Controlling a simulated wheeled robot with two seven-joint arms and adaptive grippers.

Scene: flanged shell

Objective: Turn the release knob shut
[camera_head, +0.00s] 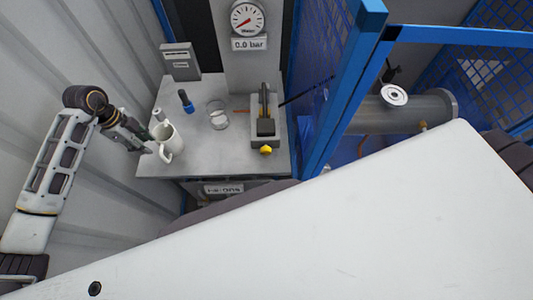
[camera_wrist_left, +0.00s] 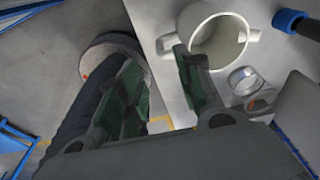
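The yellow release knob (camera_head: 265,150) sits at the front foot of a small hand pump (camera_head: 265,127) with an upright dark lever, on the right side of the grey bench. Its turn position is too small to tell. My left gripper (camera_head: 146,144) is at the bench's left side, beside a white mug (camera_head: 170,143), well left of the knob. In the left wrist view the two fingers (camera_wrist_left: 160,62) stand apart with nothing gripped between them. The mug (camera_wrist_left: 236,42) is close to the right finger; I cannot tell whether they touch. My right gripper is out of view.
The bench (camera_head: 215,160) also holds a blue-handled tool (camera_head: 187,101) and a clear glass item (camera_head: 217,117). A gauge (camera_head: 247,19) above a "0.0 bar" display stands behind. A blue mesh guard (camera_head: 340,75) borders the right side. A large white panel fills the foreground.

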